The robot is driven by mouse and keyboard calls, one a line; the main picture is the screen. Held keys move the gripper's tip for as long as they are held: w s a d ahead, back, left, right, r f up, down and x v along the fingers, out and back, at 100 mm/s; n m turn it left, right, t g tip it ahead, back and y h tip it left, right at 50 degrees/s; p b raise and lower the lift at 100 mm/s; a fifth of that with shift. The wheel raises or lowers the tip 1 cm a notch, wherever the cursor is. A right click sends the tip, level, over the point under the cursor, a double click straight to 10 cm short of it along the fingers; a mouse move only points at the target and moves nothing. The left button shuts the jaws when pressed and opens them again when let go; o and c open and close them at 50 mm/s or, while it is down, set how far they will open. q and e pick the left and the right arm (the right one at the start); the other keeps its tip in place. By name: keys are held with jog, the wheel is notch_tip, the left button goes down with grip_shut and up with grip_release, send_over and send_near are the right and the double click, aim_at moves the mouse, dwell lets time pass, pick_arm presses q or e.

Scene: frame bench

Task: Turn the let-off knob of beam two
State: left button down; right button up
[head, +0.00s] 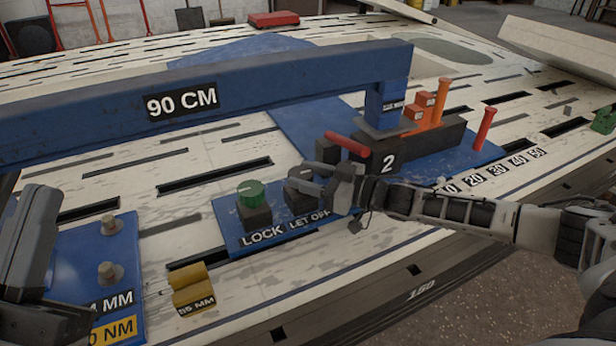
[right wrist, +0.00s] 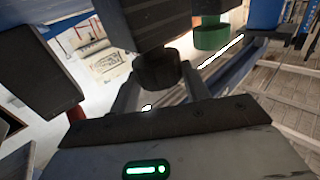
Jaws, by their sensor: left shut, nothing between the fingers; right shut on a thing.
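The let-off knob (head: 300,174) is a dark round knob on a blue panel (head: 232,238) labelled LET OFF, beside the green LOCK knob (head: 251,193). My right gripper (head: 306,180) reaches in from the right and is shut on the let-off knob, partly hiding it. In the right wrist view the dark knob (right wrist: 158,72) sits between the two fingers, and the green knob (right wrist: 211,36) is apart from them. The number 2 marks the dark block (head: 420,150) behind. My left gripper (head: 28,235) is at the left edge, partly cut off, shut and empty.
A blue beam (head: 240,82) marked 90 CM spans above the table. A red handle (head: 347,143) stands close behind my right gripper, with orange and red posts (head: 484,128) farther right. A yellow block (head: 192,288) and a bolted blue plate (head: 75,255) lie front left.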

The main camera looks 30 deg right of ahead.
jog(key=o, duration=1)
pick_arm(q)
jog(key=shift+r, duration=0.1)
pick_arm(e)
jog(key=shift+s+d+p, duration=0.25)
jog(key=shift+s+p, duration=0.05)
jog(key=shift+s, duration=0.05)
pick_arm(q)
notch_tip(320, 180, down, 11)
jog(key=s+n+g+y+p, duration=0.1)
jog(key=n+g+y+p, duration=0.3)
jog(key=n, duration=0.6)
jog(key=y+p, duration=0.1)
jog(key=y, duration=0.1)
jog(key=shift+d+r+g+y+p, duration=0.2)
jog(key=shift+d+g+y+p, duration=0.1)
jog(key=shift+d+g+p, duration=0.1)
pick_arm(e)
jog(key=v, duration=1.5)
